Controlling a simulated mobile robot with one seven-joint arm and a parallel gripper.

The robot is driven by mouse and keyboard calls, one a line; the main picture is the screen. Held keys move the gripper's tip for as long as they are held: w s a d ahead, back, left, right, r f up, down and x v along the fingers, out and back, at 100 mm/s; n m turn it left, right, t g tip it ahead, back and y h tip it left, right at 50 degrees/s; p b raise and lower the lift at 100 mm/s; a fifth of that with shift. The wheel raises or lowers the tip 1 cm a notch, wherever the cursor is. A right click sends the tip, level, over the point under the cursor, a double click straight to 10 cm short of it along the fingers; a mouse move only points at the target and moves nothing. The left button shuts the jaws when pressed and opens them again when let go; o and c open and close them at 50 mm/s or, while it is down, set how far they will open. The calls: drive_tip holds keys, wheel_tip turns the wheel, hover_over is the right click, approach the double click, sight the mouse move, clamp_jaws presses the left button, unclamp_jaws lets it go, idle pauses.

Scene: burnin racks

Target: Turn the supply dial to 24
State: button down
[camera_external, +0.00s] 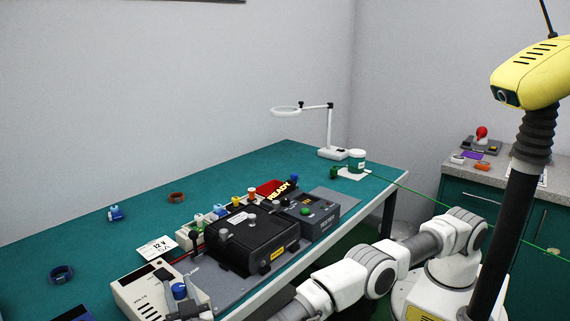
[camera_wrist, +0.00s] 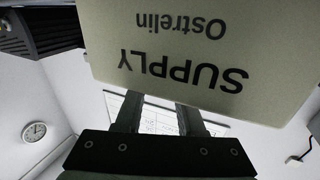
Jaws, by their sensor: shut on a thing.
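The supply (camera_external: 138,297) is a pale box at the front left of the bench, with "VOLTS" on its top. Its blue dial (camera_external: 179,290) shows beside my gripper (camera_external: 183,301), which comes in low over the box from the right. In the wrist view the supply's face (camera_wrist: 190,55) fills the top, with "SUPPLY" and "Ostrelin" upside down. My gripper's two fingers (camera_wrist: 158,117) reach up to its edge, and their tips are hidden behind it. My gripper is shut on the dial. The dial's pointer and scale are too small or covered to read.
A black fixture (camera_external: 250,238) and a grey tester (camera_external: 315,213) stand right of the supply on a grey plate. A "12 V" card (camera_external: 157,247) lies behind the supply. A magnifier lamp (camera_external: 331,135) stands at the far end. The bench's back left is mostly clear.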

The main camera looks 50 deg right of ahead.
sight(180, 293)
drive_tip(key=c, duration=0.5)
unclamp_jaws()
drive_tip(key=v, duration=0.5)
wheel_tip(180, 293, up, 7)
drive_tip(key=shift+r+p, duration=0.1)
drive_tip(key=shift+p, duration=1)
drive_tip(key=shift+w, duration=0.15)
